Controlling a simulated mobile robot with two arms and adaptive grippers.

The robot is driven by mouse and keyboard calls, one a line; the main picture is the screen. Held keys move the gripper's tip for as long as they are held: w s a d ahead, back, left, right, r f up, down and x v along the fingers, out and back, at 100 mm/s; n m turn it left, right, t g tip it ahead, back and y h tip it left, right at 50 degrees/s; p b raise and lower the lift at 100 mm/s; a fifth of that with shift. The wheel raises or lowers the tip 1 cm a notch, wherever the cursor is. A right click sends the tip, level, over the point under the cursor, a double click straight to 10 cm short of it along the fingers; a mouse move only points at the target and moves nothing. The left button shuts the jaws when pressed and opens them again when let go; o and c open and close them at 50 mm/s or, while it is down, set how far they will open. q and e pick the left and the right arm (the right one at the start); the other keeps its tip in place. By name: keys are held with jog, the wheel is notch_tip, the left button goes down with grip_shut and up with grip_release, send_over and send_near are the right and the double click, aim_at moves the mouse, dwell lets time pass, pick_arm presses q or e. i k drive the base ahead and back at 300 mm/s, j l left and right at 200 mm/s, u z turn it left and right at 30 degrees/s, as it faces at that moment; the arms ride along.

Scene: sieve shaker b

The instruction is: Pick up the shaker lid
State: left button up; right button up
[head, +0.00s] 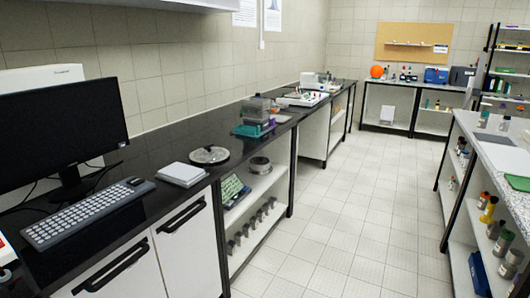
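A round, flat lid with a dark knob in the middle (209,155) lies on the black counter (160,150), close to its front edge; it looks like the shaker lid. A white flat box-like device (182,174) sits just left of it, with a small gap. Behind and to the right, a grey and clear device on a teal base (254,118) stands on the counter. Neither of my grippers shows in this view.
A monitor (62,125) and a grey keyboard (88,214) take up the counter's left end. A round metal pan (260,165) and several small metal weights sit on shelves below. The tiled floor (350,210) is clear. A shelved bench (490,165) stands on the right.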

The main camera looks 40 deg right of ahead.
aim_at(210, 154)
jog(key=z, duration=1)
jog(key=u, duration=1.6)
jog(key=z, duration=1.55)
jog(key=i+l+u, duration=0.1)
jog(key=u, duration=0.35)
jog(key=i+l+u, duration=0.2)
jog(key=u, duration=0.25)
